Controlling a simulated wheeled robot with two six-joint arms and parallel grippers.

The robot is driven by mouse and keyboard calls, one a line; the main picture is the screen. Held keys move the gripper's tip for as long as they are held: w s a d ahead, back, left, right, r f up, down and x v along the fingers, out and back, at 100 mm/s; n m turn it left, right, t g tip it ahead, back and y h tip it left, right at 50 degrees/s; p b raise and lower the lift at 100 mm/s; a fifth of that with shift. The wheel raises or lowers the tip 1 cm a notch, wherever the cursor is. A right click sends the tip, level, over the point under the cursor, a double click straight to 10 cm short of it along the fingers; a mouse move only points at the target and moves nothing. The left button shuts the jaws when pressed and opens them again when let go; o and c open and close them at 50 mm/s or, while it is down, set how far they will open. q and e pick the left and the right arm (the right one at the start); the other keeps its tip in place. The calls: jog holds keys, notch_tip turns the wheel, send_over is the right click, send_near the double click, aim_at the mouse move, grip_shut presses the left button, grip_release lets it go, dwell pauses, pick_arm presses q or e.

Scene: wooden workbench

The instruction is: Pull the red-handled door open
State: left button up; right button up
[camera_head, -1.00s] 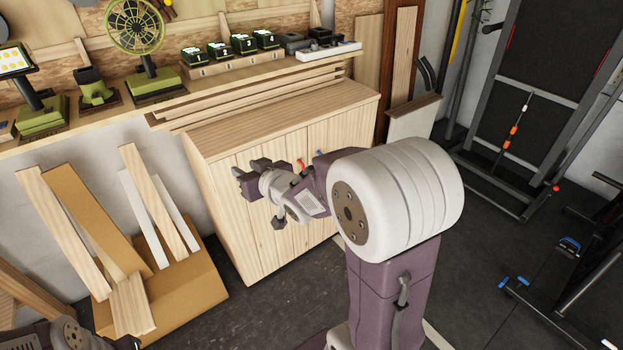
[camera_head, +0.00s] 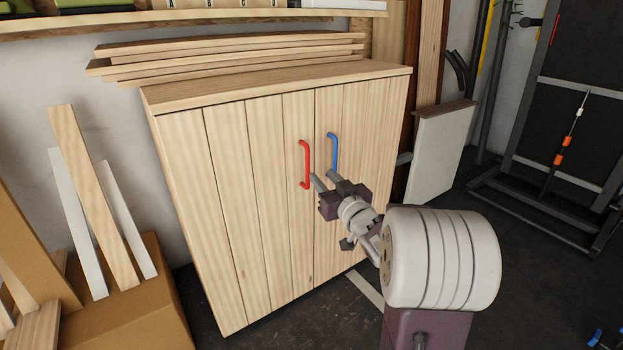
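The wooden cabinet (camera_head: 225,90) has two closed doors. The left door (camera_head: 240,200) carries a vertical red handle (camera_head: 307,163) near its inner edge. The right door (camera_head: 375,130) carries a blue handle (camera_head: 334,150). My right gripper (camera_head: 326,179) is in front of the doors, near the lower ends of both handles. Its two fingers are apart with nothing visible between them. One finger is close to the right of the red handle's lower end; I cannot tell whether they touch. My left gripper is not in view.
Long boards (camera_head: 230,52) lie stacked behind the cabinet top. A cardboard box (camera_head: 150,310) with upright planks stands at the left. A white panel (camera_head: 437,150) leans right of the cabinet. A dark metal rack (camera_head: 560,185) stands at the far right. Dark floor lies before the cabinet.

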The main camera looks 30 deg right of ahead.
aim_at(309, 160)
jog(key=w, duration=0.8)
jog(key=shift+d+b, duration=0.3)
jog(key=shift+d, duration=0.1)
jog(key=shift+w+r, duration=0.1)
jog(key=shift+w, duration=0.4)
grip_shut()
dwell(0.4)
